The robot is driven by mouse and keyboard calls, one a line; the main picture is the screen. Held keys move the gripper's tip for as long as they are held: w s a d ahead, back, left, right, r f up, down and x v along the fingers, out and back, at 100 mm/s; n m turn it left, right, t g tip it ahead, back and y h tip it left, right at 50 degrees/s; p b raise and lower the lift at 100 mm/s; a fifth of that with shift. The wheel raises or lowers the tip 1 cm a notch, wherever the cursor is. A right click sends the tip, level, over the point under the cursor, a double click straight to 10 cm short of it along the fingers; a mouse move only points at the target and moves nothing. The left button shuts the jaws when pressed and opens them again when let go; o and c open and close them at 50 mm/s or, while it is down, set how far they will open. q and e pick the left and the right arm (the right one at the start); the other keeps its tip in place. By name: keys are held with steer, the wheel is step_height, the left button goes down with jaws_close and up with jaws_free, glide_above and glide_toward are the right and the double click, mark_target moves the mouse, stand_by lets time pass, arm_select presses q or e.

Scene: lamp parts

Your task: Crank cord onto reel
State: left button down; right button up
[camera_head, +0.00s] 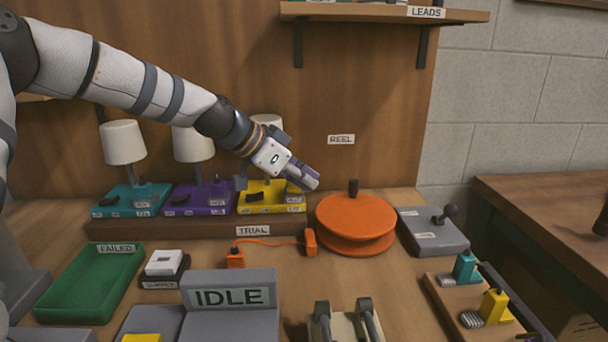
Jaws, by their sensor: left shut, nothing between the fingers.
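The orange reel (356,220) stands on the bench at centre right, with a dark upright crank knob (353,187) on its top. An orange cord (270,242) lies on the bench left of the reel, between an orange block (235,258) and an orange plug (311,242) beside the reel. My left gripper (310,182) is shut and empty, above and to the left of the reel, apart from the knob. My right gripper is not in view.
Teal, purple and yellow lamp bases (272,197) stand behind on the TRIAL ledge (160,229). A grey box with a lever (432,232) is right of the reel. The green FAILED tray (90,283), IDLE display (232,297) and a parts board (470,305) are nearer.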

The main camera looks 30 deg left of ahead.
mark_target(352, 193)
arm_select(q)
steer(key=b+x, duration=0.1)
steer(key=x, duration=0.5)
steer(key=shift+a+f, duration=0.1)
steer(key=shift+f, duration=0.25)
steer(key=shift+w+d+r, duration=0.15)
steer(key=shift+w+d, duration=0.15)
steer(key=shift+w, duration=0.2)
steer(key=shift+w+d+r, duration=0.1)
steer(key=shift+w+d, duration=0.2)
steer(key=shift+w, duration=0.25)
steer(key=shift+w+d+r+b, duration=0.25)
steer(key=shift+w+b, duration=0.05)
steer(key=shift+w, duration=0.15)
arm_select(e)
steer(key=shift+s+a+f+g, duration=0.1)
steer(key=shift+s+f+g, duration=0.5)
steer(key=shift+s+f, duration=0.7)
